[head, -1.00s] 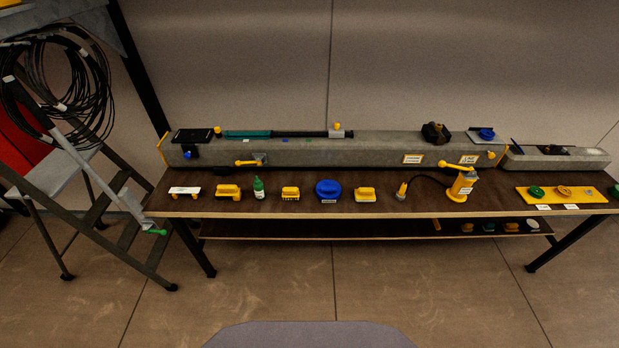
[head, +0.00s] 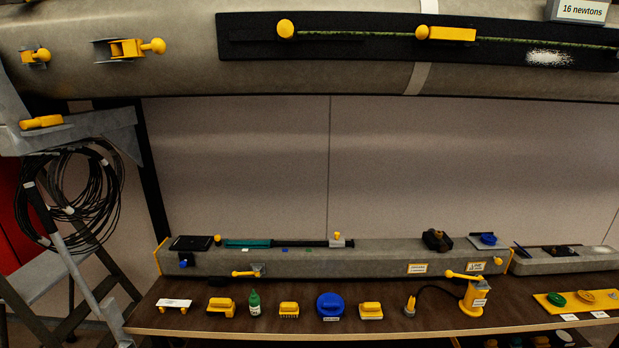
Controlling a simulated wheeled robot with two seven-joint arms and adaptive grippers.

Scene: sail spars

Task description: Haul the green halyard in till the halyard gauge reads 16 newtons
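A thin green line (head: 370,39), which may be the green halyard, runs along a long black panel (head: 260,60) on the large grey spar (head: 160,60) at the top. It passes from a yellow round knob (head: 285,28) to a yellow block with a knob (head: 452,34) and on to the right. A white card (head: 582,11) reading "16 newtons" stands at the top right corner. I cannot make out a gauge needle or any reading of the halyard's pull. Neither of my grippers is in view.
Yellow fittings (head: 127,48) sit on the spar's left end. Below, a brown bench (head: 230,326) holds a grey spar, yellow brushes or blocks, a green bottle (head: 254,302) and a blue disc (head: 330,305). A stepladder (head: 75,242) and coiled black cables (head: 65,200) stand left.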

